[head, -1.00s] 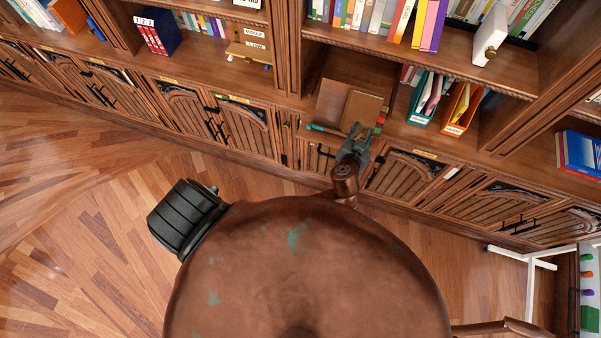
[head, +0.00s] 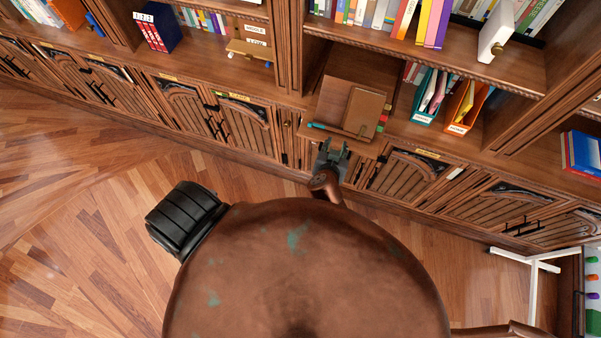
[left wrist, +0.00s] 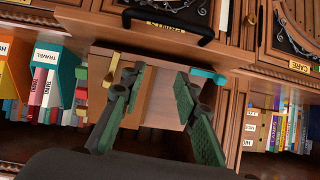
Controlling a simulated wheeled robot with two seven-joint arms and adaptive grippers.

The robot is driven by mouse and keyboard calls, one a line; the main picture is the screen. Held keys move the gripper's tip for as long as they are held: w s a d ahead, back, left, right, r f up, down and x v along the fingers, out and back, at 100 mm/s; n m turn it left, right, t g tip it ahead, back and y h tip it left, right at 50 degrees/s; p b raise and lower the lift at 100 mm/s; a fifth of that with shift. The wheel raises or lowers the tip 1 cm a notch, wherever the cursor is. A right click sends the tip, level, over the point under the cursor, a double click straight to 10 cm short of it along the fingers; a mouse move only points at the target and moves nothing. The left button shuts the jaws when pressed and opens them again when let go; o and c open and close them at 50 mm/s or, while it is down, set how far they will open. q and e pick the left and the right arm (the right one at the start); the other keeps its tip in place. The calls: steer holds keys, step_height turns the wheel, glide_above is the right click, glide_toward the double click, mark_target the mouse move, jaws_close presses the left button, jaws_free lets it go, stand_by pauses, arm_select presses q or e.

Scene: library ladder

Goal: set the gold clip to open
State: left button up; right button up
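A small gold clip (left wrist: 112,68) shows in the left wrist view, upright at the front edge of a brown wooden stand (left wrist: 158,102), just left of my fingers. I cannot tell its setting. In the head view the stand (head: 352,82) sits on the lower shelf and carries a brown panel or book (head: 362,112); the clip is not clear there. My left gripper (head: 332,149) is just in front of the stand's front ledge. In the left wrist view its green-padded fingers (left wrist: 159,77) are apart with nothing between them. My right gripper is out of view.
A teal piece (head: 317,127) lies at the ledge's other end. Coloured tabs (head: 382,120) line the stand's right side. Teal (head: 427,97) and orange (head: 466,107) file holders stand to the right. Cabinet doors (head: 405,174) lie below. The floor (head: 90,200) at left is clear.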

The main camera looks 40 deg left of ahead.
arm_select(q)
steer(key=s+a+f+g, duration=0.4)
steer(key=s+a+f, duration=0.3)
steer(key=s+a, duration=0.1)
step_height(320, 180, down, 17)
steer(key=s+m+g+h+b, duration=0.1)
steer(key=m, duration=0.2)
steer(key=shift+s+h, duration=0.3)
steer(key=shift+s, duration=0.1)
steer(key=shift+d, duration=0.1)
